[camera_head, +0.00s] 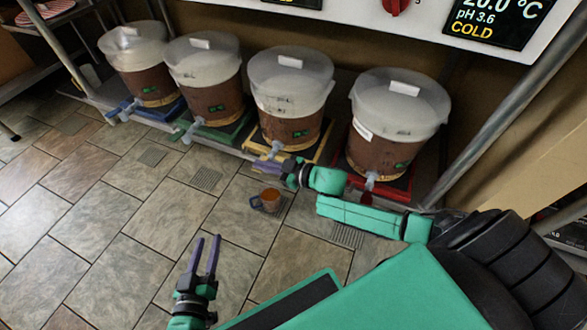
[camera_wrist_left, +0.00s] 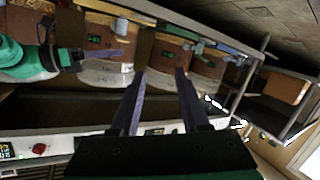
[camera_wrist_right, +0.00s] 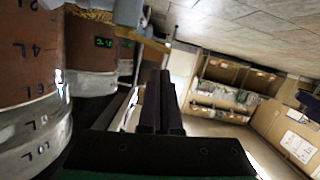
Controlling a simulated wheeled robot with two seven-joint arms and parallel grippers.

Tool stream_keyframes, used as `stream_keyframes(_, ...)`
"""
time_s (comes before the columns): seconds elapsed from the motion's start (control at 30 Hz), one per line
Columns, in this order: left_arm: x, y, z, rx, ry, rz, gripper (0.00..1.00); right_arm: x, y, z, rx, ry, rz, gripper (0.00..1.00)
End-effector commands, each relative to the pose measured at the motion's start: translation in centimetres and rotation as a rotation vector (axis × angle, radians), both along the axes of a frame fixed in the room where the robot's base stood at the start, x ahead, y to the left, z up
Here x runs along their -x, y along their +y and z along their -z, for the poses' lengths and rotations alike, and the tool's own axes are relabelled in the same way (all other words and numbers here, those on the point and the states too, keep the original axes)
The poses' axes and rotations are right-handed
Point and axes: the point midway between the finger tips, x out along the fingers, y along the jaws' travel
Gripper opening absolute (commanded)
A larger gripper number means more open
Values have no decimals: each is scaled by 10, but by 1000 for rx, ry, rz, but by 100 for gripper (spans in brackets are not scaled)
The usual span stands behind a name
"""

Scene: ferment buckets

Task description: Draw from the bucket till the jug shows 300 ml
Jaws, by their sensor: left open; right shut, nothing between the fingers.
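The jug (camera_head: 269,199) is a small amber-brown vessel low in front of the yellow-based bucket; its marks are too small to read. That bucket (camera_head: 290,92) is translucent with brown liquid in its lower part. Its pale tap (camera_head: 274,149) points down at the front. My right gripper (camera_head: 262,167) is shut and empty beside this tap; I cannot tell if they touch. Its closed fingers also show in the right wrist view (camera_wrist_right: 160,100). My left gripper (camera_head: 206,252) is open and empty above the floor, below and left of the jug. Its spread fingers show in the left wrist view (camera_wrist_left: 158,95).
Other buckets stand in the row: one on a red base (camera_head: 399,110), one on green (camera_head: 207,75), one on blue (camera_head: 139,62). A metal post (camera_head: 500,105) rises at right. A panel (camera_head: 440,22) hangs above. The tiled floor (camera_head: 100,215) at left is clear.

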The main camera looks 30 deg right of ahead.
Motion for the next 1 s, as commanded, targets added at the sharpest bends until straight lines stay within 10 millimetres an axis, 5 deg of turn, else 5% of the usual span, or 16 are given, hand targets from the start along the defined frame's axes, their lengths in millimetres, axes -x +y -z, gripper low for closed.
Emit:
stream_keyframes(0.2, 41, -1, 40, -19, 150, 25, 46, 0, 0, -7, 0, 0, 0, 0)
stream_keyframes(0.6, 40, -1, -12, -62, 206, 64, 46, 69, -53, -30, 0, 3, 2, 0)
stream_keyframes(1.0, 40, -1, -13, -70, 213, 69, 46, 77, -59, -29, 0, 0, 1, 0)
